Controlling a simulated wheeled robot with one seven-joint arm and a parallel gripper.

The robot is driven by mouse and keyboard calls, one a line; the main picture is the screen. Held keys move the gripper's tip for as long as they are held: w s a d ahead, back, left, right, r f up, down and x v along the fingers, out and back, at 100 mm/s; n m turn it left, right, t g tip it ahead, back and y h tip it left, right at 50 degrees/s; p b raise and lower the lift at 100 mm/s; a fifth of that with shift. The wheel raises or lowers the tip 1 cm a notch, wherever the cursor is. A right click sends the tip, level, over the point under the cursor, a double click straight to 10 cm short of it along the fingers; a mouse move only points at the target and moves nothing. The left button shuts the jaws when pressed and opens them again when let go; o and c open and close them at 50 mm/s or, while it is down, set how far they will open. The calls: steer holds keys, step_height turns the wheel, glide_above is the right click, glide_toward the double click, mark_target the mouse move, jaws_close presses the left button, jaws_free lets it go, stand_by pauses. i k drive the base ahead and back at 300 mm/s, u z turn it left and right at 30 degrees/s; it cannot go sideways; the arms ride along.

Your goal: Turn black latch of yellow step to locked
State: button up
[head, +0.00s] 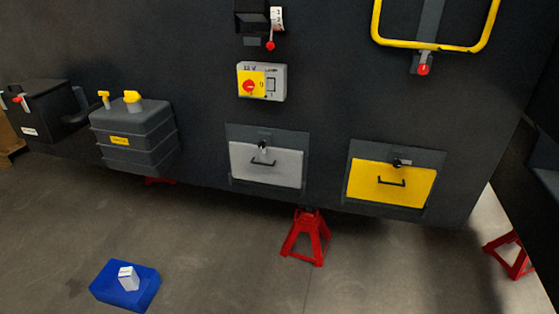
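A yellow panel (390,190) with a black bar handle (391,182) sits in a dark frame low on the right of the dark chassis wall. It looks closed, flush in its frame. A small black latch (398,163) sits at its top edge, just above the handle. The latch is too small to tell clearly which way it points. My gripper is not in view, and nothing of my arm shows near the panel.
A grey panel (266,168) with its own latch is left of the yellow one. A yellow loop (433,46) with a red-tipped lever (423,68) hangs above. Red stands (306,238) stand beneath. A grey tank (134,137) and blue box (125,286) are left. Floor in front is mostly clear.

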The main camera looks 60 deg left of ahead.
mark_target(397, 163)
steer(key=u, duration=2)
steer(key=i, duration=1.65)
